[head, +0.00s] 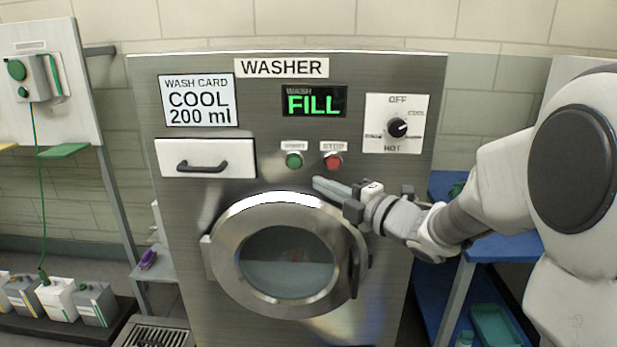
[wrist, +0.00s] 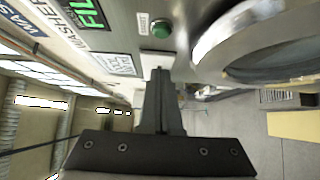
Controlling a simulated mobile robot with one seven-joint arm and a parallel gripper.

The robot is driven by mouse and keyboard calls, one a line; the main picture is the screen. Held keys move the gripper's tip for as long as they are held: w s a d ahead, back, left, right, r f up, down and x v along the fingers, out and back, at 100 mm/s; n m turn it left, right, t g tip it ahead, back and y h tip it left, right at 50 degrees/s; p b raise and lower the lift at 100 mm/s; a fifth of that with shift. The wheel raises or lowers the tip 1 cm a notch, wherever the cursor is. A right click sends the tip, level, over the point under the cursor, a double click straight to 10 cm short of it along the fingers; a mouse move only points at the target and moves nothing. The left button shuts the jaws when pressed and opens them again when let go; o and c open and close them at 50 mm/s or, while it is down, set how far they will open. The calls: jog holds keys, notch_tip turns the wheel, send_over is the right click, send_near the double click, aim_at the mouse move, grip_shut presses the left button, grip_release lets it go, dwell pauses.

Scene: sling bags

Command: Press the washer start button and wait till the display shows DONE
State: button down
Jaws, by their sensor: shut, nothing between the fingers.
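The green start button (head: 294,160) sits below the display, left of the red stop button (head: 333,161). The start button also shows in the wrist view (wrist: 161,29). My gripper (head: 322,186) is shut and empty, just above the door's upper right rim and below the buttons, apart from both. In the wrist view my gripper's closed fingers (wrist: 158,75) point toward the panel.
A wash card (head: 199,101) reads COOL 200 ml above a closed drawer (head: 206,159). A dial (head: 397,128) with OFF and HOT marks is at right. Several containers (head: 60,298) stand at lower left, and a blue shelf (head: 505,248) is at right.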

jog(key=shift+v, duration=1.1)
jog(key=s+d+r+m+h, duration=0.1)
jog(key=s+d+m+h, duration=0.5)
jog(key=d+m+h, duration=0.8)
jog(key=s+a+f+m+g+y, duration=0.15)
jog(key=s+f+m+g, duration=0.35)
jog(key=s, duration=0.6)
jog(key=s+a+f+m+g, duration=0.2)
jog(key=s+m, duration=0.6)
jog(key=s, duration=0.3)
notch_tip(320, 180, up, 15)
jog(key=p, duration=1.5)
jog(key=shift+g+p, duration=0.3)
